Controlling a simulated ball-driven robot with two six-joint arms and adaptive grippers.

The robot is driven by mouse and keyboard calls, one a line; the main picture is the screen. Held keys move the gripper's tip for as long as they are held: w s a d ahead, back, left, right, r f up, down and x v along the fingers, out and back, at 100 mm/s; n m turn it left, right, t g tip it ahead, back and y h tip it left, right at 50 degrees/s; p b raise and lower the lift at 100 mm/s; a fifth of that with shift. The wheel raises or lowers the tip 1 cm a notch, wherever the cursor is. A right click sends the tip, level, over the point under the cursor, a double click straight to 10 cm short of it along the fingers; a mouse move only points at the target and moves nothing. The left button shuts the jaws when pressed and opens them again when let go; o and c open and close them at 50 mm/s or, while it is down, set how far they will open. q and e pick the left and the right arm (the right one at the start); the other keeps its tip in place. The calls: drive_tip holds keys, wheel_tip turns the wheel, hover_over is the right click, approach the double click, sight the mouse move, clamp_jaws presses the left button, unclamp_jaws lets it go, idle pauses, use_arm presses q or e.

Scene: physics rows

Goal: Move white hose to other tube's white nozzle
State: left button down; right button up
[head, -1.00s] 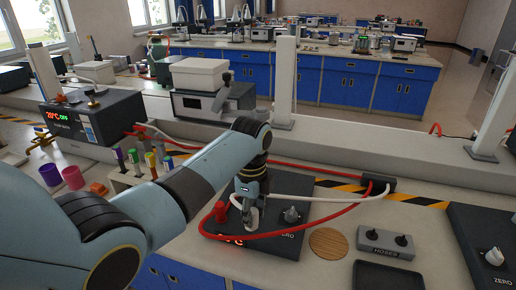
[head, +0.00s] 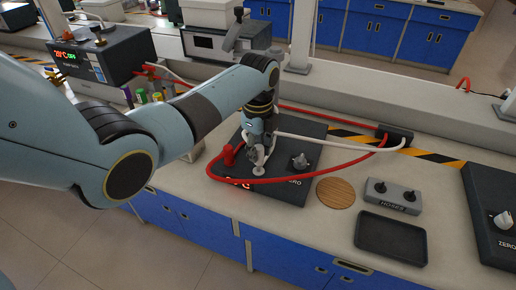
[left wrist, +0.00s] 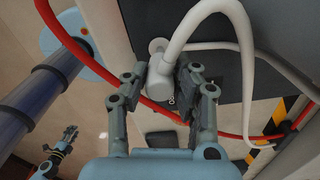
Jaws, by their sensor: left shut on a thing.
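My left gripper (head: 258,157) reaches down over a black device (head: 290,192) with a knob (head: 300,162). In the left wrist view its fingers (left wrist: 173,82) are shut around the thick white end of the white hose (left wrist: 205,12). A round white piece (left wrist: 157,45) shows beside this end; I cannot tell whether they are joined. In the head view the white hose (head: 330,140) runs right to a dark block (head: 394,135). A second black device (head: 492,200) with a white-topped fitting (head: 503,219) stands far right. My right gripper (left wrist: 70,133) shows small in the left wrist view, its opening unclear.
A red hose (head: 325,174) loops in front of my left gripper from a red nozzle (head: 228,154). A grey block marked HOSES (head: 392,196), a round wooden pad (head: 335,193) and a dark tray (head: 391,239) lie between the devices. A raised ledge (head: 430,125) runs behind.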

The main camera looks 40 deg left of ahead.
idle(0.3)
use_arm(q)
drive_tip(key=shift+f+b, duration=0.7)
drive_tip(key=shift+f, duration=0.95)
idle(1.3)
drive_tip(key=c, duration=0.6)
unclamp_jaws()
drive_tip(key=shift+o, duration=0.2)
drive_tip(key=shift+r, duration=0.15)
wheel_tip(320, 180, up, 7)
drive_tip(key=p, duration=0.7)
